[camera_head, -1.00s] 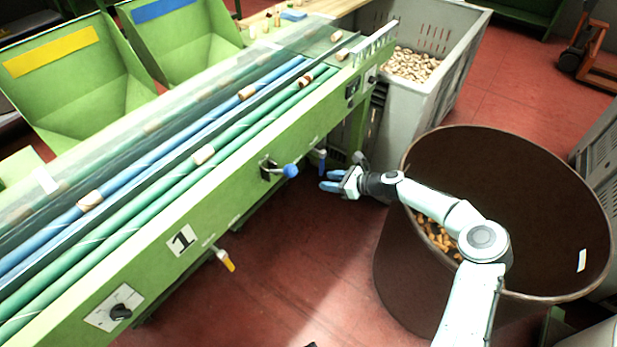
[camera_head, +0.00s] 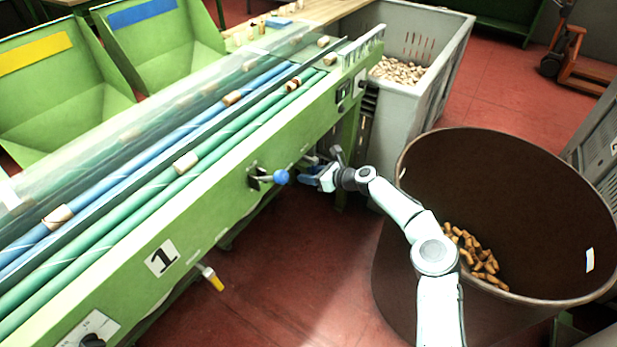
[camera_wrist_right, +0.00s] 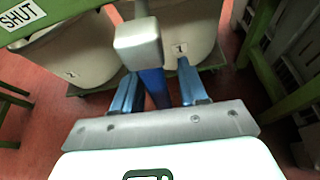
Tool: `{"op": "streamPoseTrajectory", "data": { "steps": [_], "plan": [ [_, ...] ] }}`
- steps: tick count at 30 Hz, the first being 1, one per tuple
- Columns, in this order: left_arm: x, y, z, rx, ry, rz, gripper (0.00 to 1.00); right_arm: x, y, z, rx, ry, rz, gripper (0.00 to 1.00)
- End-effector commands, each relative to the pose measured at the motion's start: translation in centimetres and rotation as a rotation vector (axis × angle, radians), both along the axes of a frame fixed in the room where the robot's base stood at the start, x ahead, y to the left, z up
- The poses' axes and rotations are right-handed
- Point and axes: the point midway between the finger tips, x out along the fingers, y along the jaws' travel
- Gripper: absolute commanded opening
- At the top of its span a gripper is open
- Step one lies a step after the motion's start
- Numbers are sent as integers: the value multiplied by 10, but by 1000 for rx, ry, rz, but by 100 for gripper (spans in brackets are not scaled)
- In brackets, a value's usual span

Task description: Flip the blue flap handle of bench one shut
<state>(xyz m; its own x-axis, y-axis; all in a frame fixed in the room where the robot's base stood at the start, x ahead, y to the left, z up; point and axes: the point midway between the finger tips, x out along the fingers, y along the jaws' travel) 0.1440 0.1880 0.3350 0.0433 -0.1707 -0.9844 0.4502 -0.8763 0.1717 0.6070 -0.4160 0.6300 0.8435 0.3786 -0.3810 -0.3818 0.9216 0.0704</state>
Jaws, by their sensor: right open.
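The bench marked with a 1 (camera_head: 163,257) is the long green machine on the left. In the right wrist view its blue flap handle (camera_wrist_right: 154,88) hangs below a grey metal block (camera_wrist_right: 138,45). My right gripper (camera_head: 310,178) is at the bench's front side, just right of a blue ball knob (camera_head: 281,177). In the right wrist view the two blue fingers (camera_wrist_right: 157,92) are apart, one on each side of the blue handle. I cannot tell whether they touch it. In the head view the gripper largely hides the handle. My left gripper is not in view.
A SHUT label (camera_wrist_right: 21,13) shows in the wrist view, with pale containers (camera_wrist_right: 75,55) below. A large brown drum (camera_head: 395,265) with corks stands right of the bench. A grey crate (camera_head: 440,90) of corks is behind. A yellow-tipped handle (camera_head: 212,279) hangs nearer.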

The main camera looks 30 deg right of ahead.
Motion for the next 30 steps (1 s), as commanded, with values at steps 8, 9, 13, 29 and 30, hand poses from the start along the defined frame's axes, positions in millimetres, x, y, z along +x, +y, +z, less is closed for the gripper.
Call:
{"op": "streamPoseTrajectory", "data": {
  "steps": [8,9,13,29,30],
  "plan": [
    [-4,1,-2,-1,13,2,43,3,1,-1,0,1,0,43],
    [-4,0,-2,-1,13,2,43,3,1,-1,0,1,0,43],
    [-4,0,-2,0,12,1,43,3,1,-1,-2,0,0,10],
    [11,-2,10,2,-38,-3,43,1,7,1,82,35,0,0],
    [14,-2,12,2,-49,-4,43,0,8,2,105,43,0,0]
  ]
}}
